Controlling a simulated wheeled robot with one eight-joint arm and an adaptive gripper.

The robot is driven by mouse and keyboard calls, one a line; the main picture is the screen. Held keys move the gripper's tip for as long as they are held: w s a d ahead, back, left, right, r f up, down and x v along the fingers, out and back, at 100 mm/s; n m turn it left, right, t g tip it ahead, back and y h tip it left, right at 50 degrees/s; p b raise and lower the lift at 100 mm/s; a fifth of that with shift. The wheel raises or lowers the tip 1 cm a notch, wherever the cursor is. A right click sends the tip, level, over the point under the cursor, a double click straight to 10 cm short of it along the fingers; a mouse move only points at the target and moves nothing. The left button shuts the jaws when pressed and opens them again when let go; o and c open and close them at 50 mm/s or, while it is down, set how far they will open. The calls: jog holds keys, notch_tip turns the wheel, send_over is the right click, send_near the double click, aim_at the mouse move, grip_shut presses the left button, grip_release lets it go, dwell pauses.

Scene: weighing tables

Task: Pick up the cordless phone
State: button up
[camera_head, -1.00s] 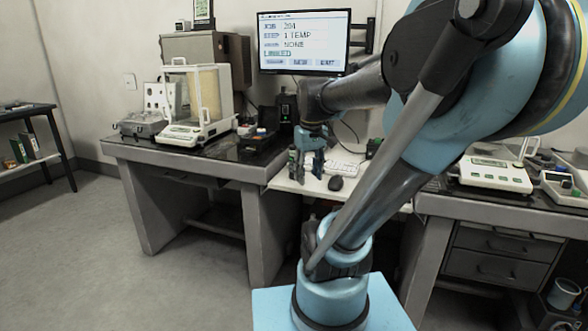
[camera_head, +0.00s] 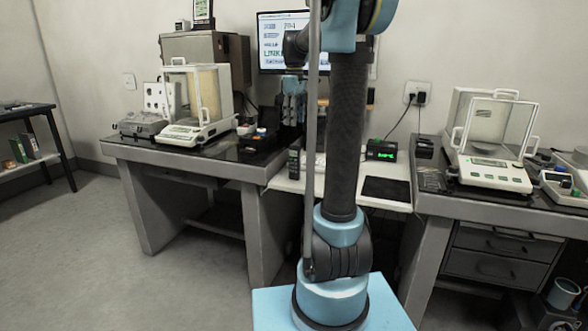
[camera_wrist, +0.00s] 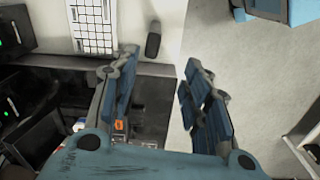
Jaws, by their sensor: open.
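The cordless phone (camera_head: 294,162) is a dark, slim handset at the front left of the white desk, and it appears upright. In the wrist view a dark rounded shape (camera_wrist: 153,42) on the white surface looks like the same phone. My gripper (camera_head: 291,112) is high over the back of the desk, in front of the monitor, above and behind the phone. In the wrist view my gripper (camera_wrist: 160,65) has its blue-padded fingers spread with nothing between them. The phone lies beyond the fingertips, apart from them.
A keyboard (camera_wrist: 92,27) lies beside the phone. A green-lit display box (camera_head: 382,150) and a dark pad (camera_head: 386,189) are to the right. A glass-sided balance (camera_head: 200,105) and a black tray (camera_head: 257,145) stand on the left table. Another balance (camera_head: 493,173) is on the right.

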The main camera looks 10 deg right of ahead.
jog(key=w, duration=0.1)
send_near(295, 157)
jog(key=f, duration=0.2)
jog(key=w+f, duration=0.1)
jog(key=f, duration=0.2)
jog(key=shift+w+a+f, duration=0.15)
jog(key=shift+w+f, duration=0.05)
jog(key=shift+w+d+f, duration=0.1)
jog(key=shift+f, duration=1.2)
jog(key=shift+d+f, duration=0.1)
jog(key=shift+f, duration=1.2)
grip_shut()
